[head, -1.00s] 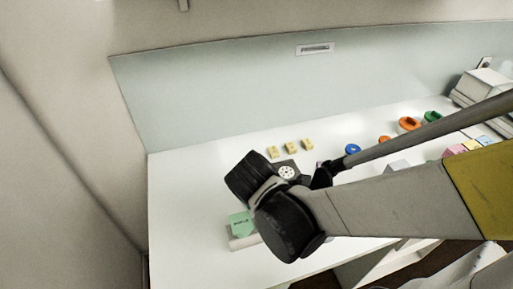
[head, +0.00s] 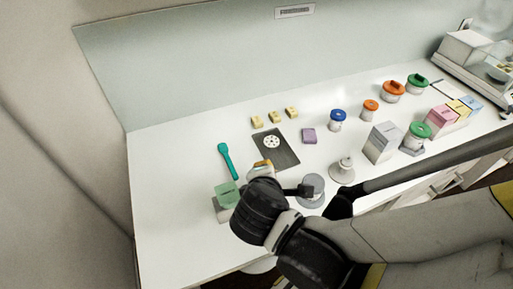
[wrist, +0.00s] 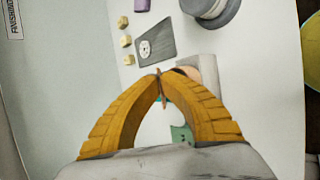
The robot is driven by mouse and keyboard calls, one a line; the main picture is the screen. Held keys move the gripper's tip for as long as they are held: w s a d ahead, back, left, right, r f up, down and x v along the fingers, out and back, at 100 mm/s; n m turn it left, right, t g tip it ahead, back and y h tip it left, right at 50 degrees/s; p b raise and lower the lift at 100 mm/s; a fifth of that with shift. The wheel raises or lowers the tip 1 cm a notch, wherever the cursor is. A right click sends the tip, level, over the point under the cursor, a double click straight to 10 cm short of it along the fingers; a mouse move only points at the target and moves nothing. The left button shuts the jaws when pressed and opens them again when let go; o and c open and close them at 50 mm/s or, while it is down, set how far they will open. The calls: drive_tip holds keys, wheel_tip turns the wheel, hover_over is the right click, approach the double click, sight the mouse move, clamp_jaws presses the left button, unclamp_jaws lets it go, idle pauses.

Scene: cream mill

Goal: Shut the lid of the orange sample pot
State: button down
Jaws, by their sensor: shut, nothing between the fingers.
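Two pots with orange lids stand at the back right of the white table in the head view: a larger one (head: 393,90) and a smaller one (head: 370,107). I cannot tell which is the sample pot, or whether either lid is fully down. My gripper (wrist: 160,82) is shut and empty in the wrist view, its two yellow fingers meeting at the tips.
Near my gripper are a dark plate with a white disc (head: 281,154), a green box (head: 226,194), a teal spoon-like tool (head: 229,163) and a grey round object (head: 312,187). Blue-lidded (head: 337,121) and green-lidded (head: 417,86) pots and a grey box (head: 382,143) stand rightward.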

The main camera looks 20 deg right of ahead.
drive_tip(key=c, duration=1.7)
unclamp_jaws()
drive_tip(key=shift+o, duration=0.2)
drive_tip(key=v, duration=1.2)
